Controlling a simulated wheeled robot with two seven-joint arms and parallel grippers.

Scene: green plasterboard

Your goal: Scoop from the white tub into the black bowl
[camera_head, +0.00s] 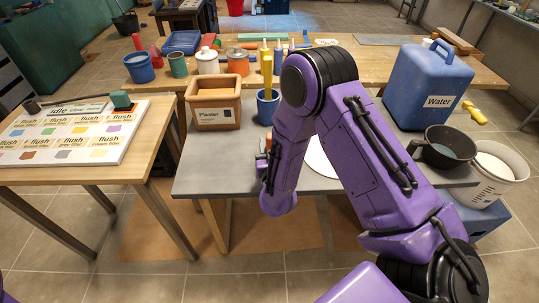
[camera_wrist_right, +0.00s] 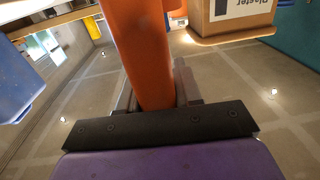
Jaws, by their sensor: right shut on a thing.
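The white tub (camera_head: 497,173) stands at the right, just past the grey table's right end, with pale content inside. The black bowl (camera_head: 447,147), dark with a side handle, sits at the table's right end beside the tub. My right gripper (camera_head: 265,160) is low over the table's front left part, mostly hidden by my wrist. In the right wrist view, my right gripper (camera_wrist_right: 158,105) is shut on an orange handle (camera_wrist_right: 140,50); the tool's far end is out of view. A white round thing (camera_head: 322,158) shows partly behind my forearm. My left gripper is not in view.
A plaster box (camera_head: 213,114) and a blue cup (camera_head: 267,106) with a yellow tool stand at the grey table's back left. A blue water jug (camera_head: 428,88) stands behind the bowl. The grey table (camera_head: 215,172) is clear at front left. A sample board lies far left.

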